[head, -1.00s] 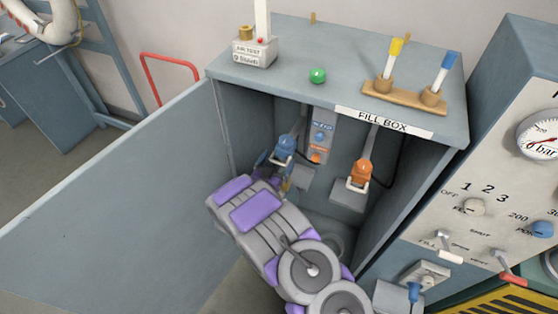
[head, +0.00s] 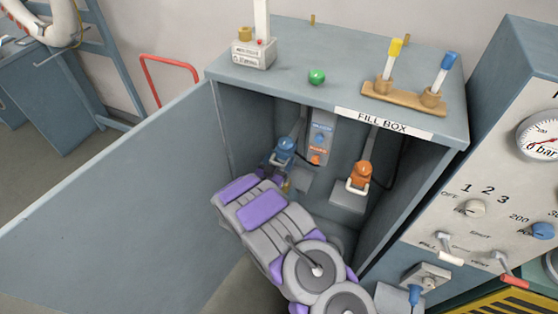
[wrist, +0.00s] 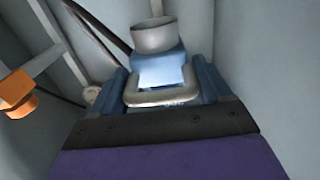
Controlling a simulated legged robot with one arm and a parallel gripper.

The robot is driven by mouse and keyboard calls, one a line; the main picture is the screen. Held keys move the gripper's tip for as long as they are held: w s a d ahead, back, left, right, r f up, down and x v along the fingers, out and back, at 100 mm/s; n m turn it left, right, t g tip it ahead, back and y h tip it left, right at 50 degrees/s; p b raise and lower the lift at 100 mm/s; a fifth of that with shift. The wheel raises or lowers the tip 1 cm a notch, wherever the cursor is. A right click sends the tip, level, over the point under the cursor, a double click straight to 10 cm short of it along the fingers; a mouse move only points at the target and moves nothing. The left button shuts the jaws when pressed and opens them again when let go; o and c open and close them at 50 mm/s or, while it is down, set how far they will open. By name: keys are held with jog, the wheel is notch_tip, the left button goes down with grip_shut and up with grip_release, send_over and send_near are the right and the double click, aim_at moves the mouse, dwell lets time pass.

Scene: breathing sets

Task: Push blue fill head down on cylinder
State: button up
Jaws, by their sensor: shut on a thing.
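The blue fill head (head: 285,148) is in the left part of the open fill box. It also shows in the wrist view as a blue block (wrist: 163,70) with a pale metal loop handle (wrist: 160,96) in front. A light grey round part (wrist: 153,35) shows at its far end; I cannot tell if this is the cylinder. My gripper (head: 277,172) is inside the box at the blue head, mostly hidden by my arm in the head view. In the wrist view my gripper (wrist: 165,88) is shut on the blue head, with a finger on each side.
An orange fill head (head: 360,174) sits to the right inside the fill box (head: 310,45); part of it shows in the wrist view (wrist: 15,90). The open door (head: 120,200) stands left. A control panel (head: 480,190) stands right. The box side walls are close.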

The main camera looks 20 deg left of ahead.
jog(key=c, duration=0.5)
notch_tip(320, 180, down, 13)
jog(key=shift+s+a+f+p, duration=0.1)
jog(key=shift+f+p, duration=0.05)
jog(key=shift+p, duration=0.35)
jog(key=shift+c, duration=0.2)
jog(key=o, duration=1.1)
jog(key=shift+f, duration=0.15)
jog(key=o, duration=0.3)
jog(key=shift+a, duration=0.15)
jog(key=shift+o, duration=0.3)
